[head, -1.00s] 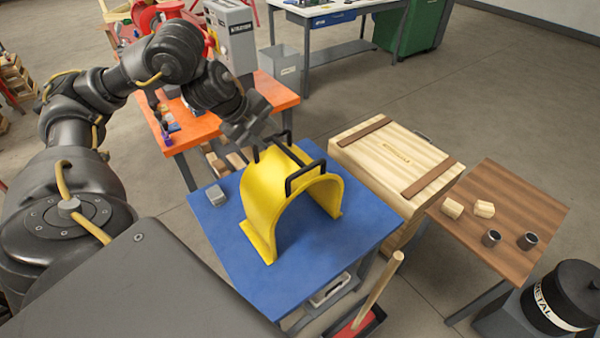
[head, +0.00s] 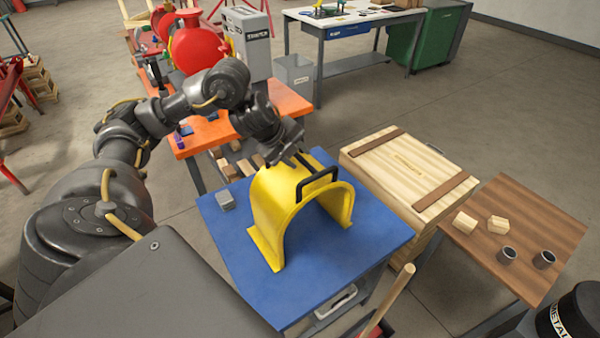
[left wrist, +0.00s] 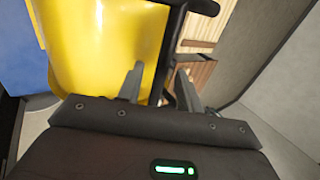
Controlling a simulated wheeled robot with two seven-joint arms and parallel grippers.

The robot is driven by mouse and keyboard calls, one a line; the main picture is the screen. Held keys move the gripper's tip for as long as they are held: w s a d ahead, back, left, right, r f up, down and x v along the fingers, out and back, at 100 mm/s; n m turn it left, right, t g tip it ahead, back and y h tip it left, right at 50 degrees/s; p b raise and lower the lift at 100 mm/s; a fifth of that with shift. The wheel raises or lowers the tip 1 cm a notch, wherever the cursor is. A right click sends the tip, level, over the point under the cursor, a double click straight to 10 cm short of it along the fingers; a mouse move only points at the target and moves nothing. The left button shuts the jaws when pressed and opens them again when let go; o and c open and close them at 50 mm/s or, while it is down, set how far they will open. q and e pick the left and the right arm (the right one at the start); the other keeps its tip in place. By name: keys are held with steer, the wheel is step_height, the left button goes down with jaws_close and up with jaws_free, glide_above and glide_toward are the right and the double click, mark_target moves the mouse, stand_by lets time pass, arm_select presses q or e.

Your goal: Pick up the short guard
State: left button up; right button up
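The short guard (head: 277,216) is a yellow arch with black handles on top, standing on a blue-topped table (head: 356,262). Its near black handle (head: 318,181) shows clearly in the head view; the far handle is mostly hidden by my left gripper (head: 300,158), which is at the top of the guard. In the left wrist view, the yellow guard (left wrist: 95,45) fills the upper left. A black handle (left wrist: 172,45) runs down between the two spread fingers of my left gripper (left wrist: 160,84). The fingers look apart from the bar. My right gripper is out of view.
A small grey block (head: 225,199) lies on the blue table left of the guard. A wooden crate (head: 385,180) stands close on the right, beside a brown table (head: 545,215) with small parts. An orange table (head: 290,97) stands behind.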

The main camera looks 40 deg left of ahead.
arm_select(q)
steer(key=shift+x, duration=1.1)
steer(key=shift+r, duration=0.1)
jaws_close()
stand_by(0.4)
steer(key=shift+r, duration=0.1)
